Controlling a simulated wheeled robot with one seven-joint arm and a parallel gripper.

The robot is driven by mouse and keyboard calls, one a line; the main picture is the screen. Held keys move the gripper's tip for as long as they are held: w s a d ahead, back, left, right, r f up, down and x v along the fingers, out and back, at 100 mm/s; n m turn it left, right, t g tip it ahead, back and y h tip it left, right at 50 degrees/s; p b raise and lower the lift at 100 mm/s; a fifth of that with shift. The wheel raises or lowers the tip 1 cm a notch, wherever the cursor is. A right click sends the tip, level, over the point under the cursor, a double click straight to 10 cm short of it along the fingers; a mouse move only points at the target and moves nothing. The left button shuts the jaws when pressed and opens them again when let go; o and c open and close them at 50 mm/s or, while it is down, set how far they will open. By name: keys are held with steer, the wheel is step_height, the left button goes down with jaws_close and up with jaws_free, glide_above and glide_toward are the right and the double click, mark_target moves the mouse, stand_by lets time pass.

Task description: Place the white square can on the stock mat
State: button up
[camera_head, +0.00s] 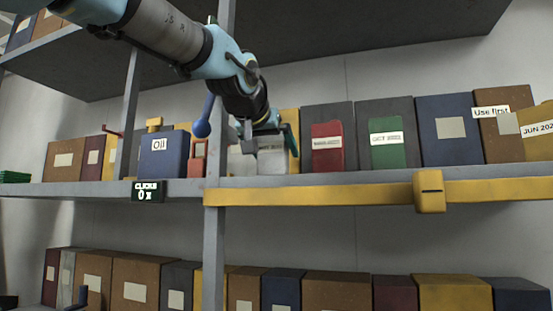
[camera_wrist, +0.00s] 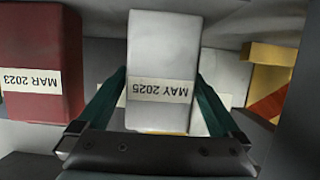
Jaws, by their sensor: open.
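A white square can (camera_wrist: 165,60) labelled MAY 2025, upside down in the wrist view, stands between the two fingers of my gripper (camera_wrist: 161,88). The fingers are open, one on each side of it; I cannot tell whether they touch it. In the head view the white can (camera_head: 272,158) is on the upper shelf, partly hidden by my gripper (camera_head: 262,133). Another pale surface (camera_wrist: 222,75) shows behind and to the right of the can in the wrist view. I cannot make out the stock mat.
A red can (camera_head: 327,147) and a green can (camera_head: 387,143) stand right of my gripper on the shelf. A blue Oil box (camera_head: 161,155) is to the left. A grey upright post (camera_head: 214,235) and a yellow front rail (camera_head: 330,190) edge the shelf. Boxes fill the lower shelf.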

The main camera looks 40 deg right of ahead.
steer(key=b+v, duration=0.2)
steer(key=v, duration=0.7)
steer(key=shift+s+a+b, duration=0.2)
steer(key=shift+a+b, duration=0.1)
steer(key=shift+b, duration=0.05)
